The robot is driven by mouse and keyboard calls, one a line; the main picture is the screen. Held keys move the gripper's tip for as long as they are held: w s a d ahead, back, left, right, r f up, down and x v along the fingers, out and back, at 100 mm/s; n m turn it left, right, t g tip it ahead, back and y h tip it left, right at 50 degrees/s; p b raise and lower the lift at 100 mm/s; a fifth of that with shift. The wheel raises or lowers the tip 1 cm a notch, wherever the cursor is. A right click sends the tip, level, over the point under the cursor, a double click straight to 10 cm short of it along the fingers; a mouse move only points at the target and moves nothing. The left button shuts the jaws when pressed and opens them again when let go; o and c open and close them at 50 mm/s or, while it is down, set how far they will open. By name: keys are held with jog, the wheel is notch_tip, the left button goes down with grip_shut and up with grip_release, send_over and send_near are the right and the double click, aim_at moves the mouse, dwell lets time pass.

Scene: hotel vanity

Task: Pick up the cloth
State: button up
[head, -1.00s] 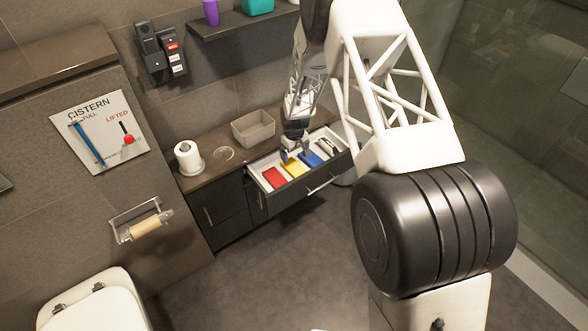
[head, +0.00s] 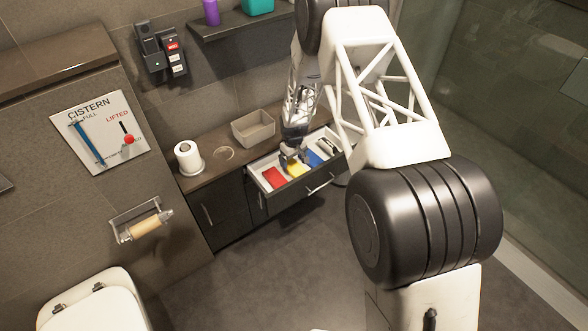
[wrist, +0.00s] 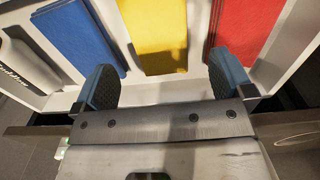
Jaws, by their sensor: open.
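Three folded cloths lie side by side in the open white drawer: a red cloth (head: 272,177), a yellow cloth (head: 296,169) and a blue cloth (head: 314,158). In the wrist view the blue cloth (wrist: 78,38) is at the left, the yellow cloth (wrist: 155,35) in the middle and the red cloth (wrist: 243,28) at the right. My gripper (wrist: 163,90) is open and empty, its two fingers apart with the yellow cloth ahead between them. In the head view my gripper (head: 293,160) is over the drawer and covers part of the yellow cloth.
White dividers separate the drawer (head: 281,190) compartments. A bottle-like item (wrist: 25,65) lies beside the blue cloth. A grey bin (head: 253,129) and a toilet roll (head: 188,158) stand on the counter behind. The drawer's front edge and handle (head: 321,184) stick out over clear floor.

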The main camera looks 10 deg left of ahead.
aim_at(294, 166)
jog(key=shift+f, duration=0.15)
jog(key=shift+d+f, duration=0.1)
jog(key=shift+f, duration=2.35)
jog(key=shift+c, duration=0.3)
jog(key=c, duration=0.9)
jog(key=shift+r, duration=0.1)
jog(key=shift+c, duration=0.3)
notch_tip(294, 166, up, 10)
